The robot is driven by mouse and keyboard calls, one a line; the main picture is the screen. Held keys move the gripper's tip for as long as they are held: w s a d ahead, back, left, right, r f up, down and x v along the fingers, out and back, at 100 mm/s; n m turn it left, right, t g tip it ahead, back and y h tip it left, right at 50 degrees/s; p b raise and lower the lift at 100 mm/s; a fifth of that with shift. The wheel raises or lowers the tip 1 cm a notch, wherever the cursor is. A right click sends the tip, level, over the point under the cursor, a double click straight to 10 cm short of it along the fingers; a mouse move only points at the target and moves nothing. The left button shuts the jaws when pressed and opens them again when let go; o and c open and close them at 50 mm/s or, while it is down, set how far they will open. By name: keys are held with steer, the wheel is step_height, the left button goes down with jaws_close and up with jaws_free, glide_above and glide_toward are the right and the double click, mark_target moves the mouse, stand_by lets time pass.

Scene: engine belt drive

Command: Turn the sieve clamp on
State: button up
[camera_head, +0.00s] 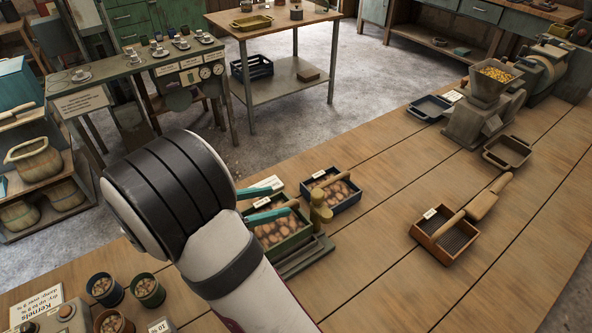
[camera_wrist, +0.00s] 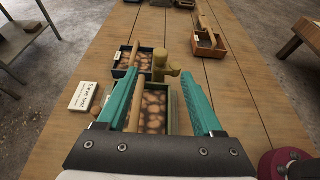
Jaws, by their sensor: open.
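A yellowish post with a round knob (camera_head: 320,214), which looks like the sieve clamp, stands at the right of a green box of brown lumps (camera_head: 280,238). In the wrist view the post (camera_wrist: 159,62) rises just beyond the fingertips, with its knob to the right. My gripper (camera_head: 287,197) is open, its two teal fingers above the green box and left of the post. In the wrist view my gripper (camera_wrist: 162,78) spans a wooden handle and the box, with nothing gripped. Whether the clamp is on or off I cannot tell.
A blue box of similar lumps (camera_head: 332,188) stands just behind. A white sign (camera_wrist: 84,96) lies left of the boxes. An orange-brown tray (camera_head: 446,240) with a wooden handle and a grinder (camera_head: 486,105) stand to the right. The bench front right is clear.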

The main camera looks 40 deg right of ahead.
mark_target(317, 193)
steer(key=x, duration=1.3)
steer(key=shift+d+f, duration=0.15)
jaws_close()
